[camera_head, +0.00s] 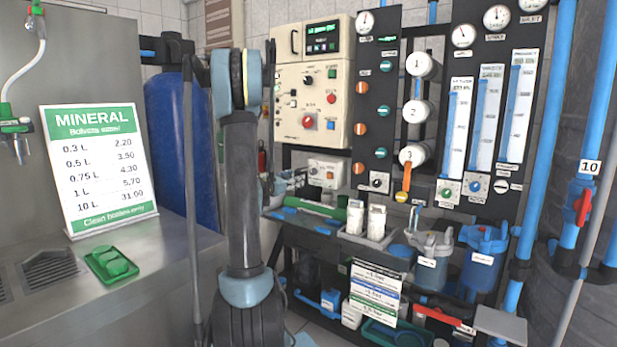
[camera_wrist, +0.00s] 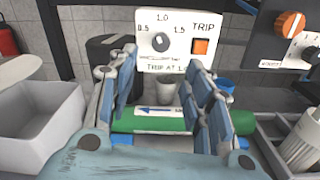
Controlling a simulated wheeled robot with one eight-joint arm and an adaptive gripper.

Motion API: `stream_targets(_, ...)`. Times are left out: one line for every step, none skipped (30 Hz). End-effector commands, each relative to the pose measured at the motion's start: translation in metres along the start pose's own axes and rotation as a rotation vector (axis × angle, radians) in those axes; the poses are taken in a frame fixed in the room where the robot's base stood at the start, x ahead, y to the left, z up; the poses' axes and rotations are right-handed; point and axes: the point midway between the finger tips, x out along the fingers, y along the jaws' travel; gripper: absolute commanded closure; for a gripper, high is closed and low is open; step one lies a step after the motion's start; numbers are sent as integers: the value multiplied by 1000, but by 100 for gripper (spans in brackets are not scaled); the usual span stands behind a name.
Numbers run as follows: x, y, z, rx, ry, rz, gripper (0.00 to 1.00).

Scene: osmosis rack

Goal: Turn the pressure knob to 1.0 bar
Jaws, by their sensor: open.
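The pressure knob (camera_wrist: 160,42) is a small dark round knob on a white panel (camera_wrist: 178,62), under a scale marked 0.5, 1.0 and 1.5. Its pointer is too small to read surely. My gripper (camera_wrist: 165,88) is open, with blue-grey fingers either side of the view's middle. The knob lies beyond and above the gap between the fingers, and nothing is between them. In the head view my gripper (camera_head: 285,184) is small beside the panel.
An orange TRIP button (camera_wrist: 201,47) is right of the knob. A white bin (camera_wrist: 38,115) stands left. An orange knob (camera_wrist: 290,23) is on a dark panel at right.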

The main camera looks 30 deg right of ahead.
Motion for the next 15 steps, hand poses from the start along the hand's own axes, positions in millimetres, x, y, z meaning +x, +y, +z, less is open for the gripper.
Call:
stream_targets(10, -1, 0, 0, -1, -3, 54)
stream_targets(16, -1, 0, 0, -1, -4, 54)
stream_targets(22, -1, 0, 0, 0, -3, 54)
stream_targets(28, -1, 0, 0, 0, -2, 54)
stream_targets(33, -2, 0, 0, 0, -3, 54)
stream_targets(40, -1, 0, 0, 0, -3, 54)
stream_targets(45, -1, 0, 1, 0, -2, 54)
stream_targets(51, -1, 0, 1, 0, -2, 54)
stream_targets(58, -1, 0, 1, 0, -3, 54)
stream_targets(63, -2, 0, 1, 0, -3, 54)
stream_targets(68, -1, 0, 1, 0, -2, 54)
stream_targets(75, -1, 0, 1, 0, -2, 54)
stream_targets(80, -1, 0, 1, 0, -2, 54)
stream_targets(84, -1, 0, 1, 0, -3, 54)
stream_targets(90, -1, 0, 1, 0, -2, 54)
